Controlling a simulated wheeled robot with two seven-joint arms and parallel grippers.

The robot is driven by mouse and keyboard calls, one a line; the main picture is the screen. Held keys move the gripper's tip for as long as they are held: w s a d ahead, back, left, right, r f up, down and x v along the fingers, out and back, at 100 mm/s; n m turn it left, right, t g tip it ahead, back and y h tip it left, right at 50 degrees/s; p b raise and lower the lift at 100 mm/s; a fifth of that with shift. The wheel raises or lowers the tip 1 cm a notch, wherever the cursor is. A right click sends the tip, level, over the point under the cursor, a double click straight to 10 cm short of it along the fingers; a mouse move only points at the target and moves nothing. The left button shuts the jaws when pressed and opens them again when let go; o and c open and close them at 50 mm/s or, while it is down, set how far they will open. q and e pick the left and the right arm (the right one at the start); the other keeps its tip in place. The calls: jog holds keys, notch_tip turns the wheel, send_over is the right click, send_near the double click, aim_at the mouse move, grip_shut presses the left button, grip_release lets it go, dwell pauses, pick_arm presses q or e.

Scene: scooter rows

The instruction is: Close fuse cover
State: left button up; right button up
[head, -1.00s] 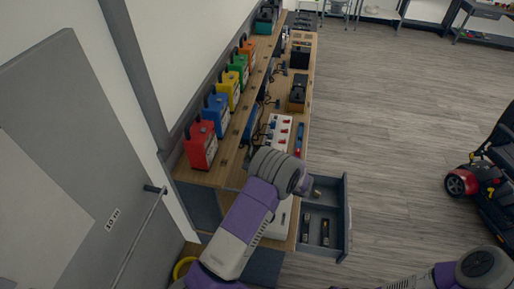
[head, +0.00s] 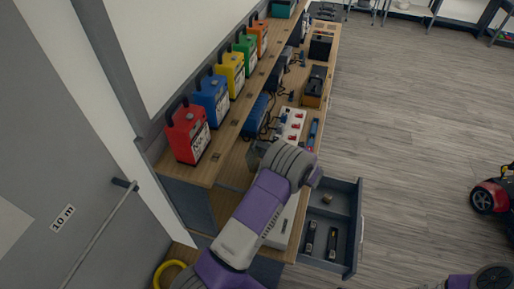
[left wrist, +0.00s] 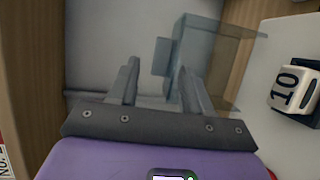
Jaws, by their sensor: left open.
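The fuse cover (left wrist: 222,50) is a clear, bluish flap that stands open in the left wrist view. A small tab (left wrist: 162,56) on its left side shows between my left fingertips. My left gripper (left wrist: 160,72) is open; its right finger overlaps the cover in the picture, and I cannot tell if they touch. In the head view my left gripper (head: 257,154) is mostly hidden by my wrist, over the bench, and the cover cannot be made out. My right gripper is out of view.
A white block marked 10 (left wrist: 294,90) sits right of the cover. An open grey drawer (head: 346,225) with dark items juts from the bench. Red, blue, yellow, green and orange packs (head: 187,133) line the shelf. A white panel with red switches (head: 292,126) lies beyond my wrist.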

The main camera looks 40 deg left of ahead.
aim_at(257, 149)
pick_arm(q)
jog(key=shift+w+a+f, duration=0.15)
jog(key=shift+a+f, duration=0.05)
jog(key=shift+a, duration=0.75)
jog(key=shift+w+a+f, duration=0.15)
jog(key=shift+a+f, duration=0.05)
jog(key=shift+a, duration=0.7)
grip_shut()
jog(key=shift+w+r, duration=0.1)
